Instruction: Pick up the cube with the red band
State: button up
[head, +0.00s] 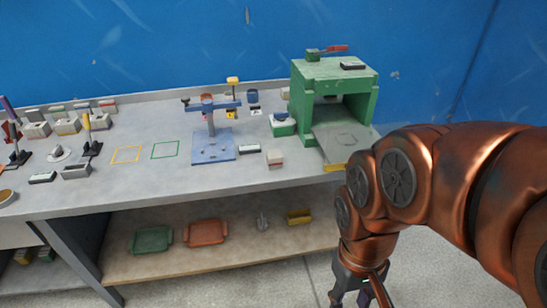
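A small pale cube (275,158) with a faint reddish band stands on the grey workbench (225,185), left of the green press's opening. It is small in the picture, so the band's colour is not fully clear. A block with a reddish top (107,105) sits among several pale blocks at the far left back. My gripper (362,297) hangs at the bottom edge, in front of the bench and below its top, well apart from the cube. Its fingertips are cut off by the frame, so its opening cannot be told.
A green press (300,100) stands right of the cube, and a blue stand (213,146) to its left. Yellow (126,155) and green (165,150) outlines mark clear bench. A lower shelf (185,255) holds green (152,240) and red (205,233) trays.

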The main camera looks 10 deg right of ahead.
aim_at(275, 158)
jog(key=k, duration=1.25)
jog(key=u, duration=1)
jog(key=i, duration=1.6)
jog(key=z, duration=0.35)
